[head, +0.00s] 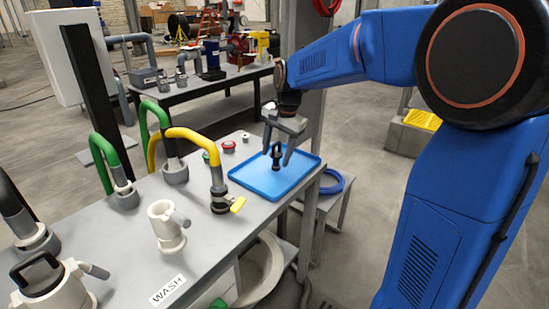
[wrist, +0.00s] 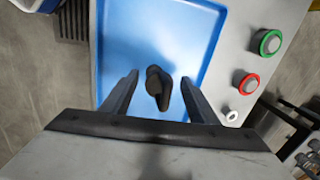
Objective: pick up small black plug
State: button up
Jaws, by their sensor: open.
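The small black plug (head: 276,156) stands in the blue tray (head: 251,178) at the right end of the grey bench. In the wrist view the plug (wrist: 158,86) shows between the two fingers, seen from above. My gripper (head: 277,159) is open over the tray, with one finger on each side of the plug. In the wrist view my gripper (wrist: 158,92) shows a gap on both sides of the plug. I cannot tell how far down the fingers reach along it.
Green and red buttons (wrist: 247,82) sit on the bench beside the tray. A yellow hose (head: 195,135) with a black coupling and a white fitting (head: 167,226) stand on the bench to the left. A coiled blue hose (head: 332,182) lies on a low stand past the bench end.

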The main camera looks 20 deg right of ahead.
jog(key=shift+w+f, duration=0.1)
jog(key=shift+f, duration=0.35)
jog(key=c, duration=1.1)
jog(key=shift+r, duration=0.1)
notch_tip(320, 180, up, 10)
jog(key=shift+f, duration=0.15)
jog(key=shift+a, duration=0.1)
jog(key=shift+a, duration=0.1)
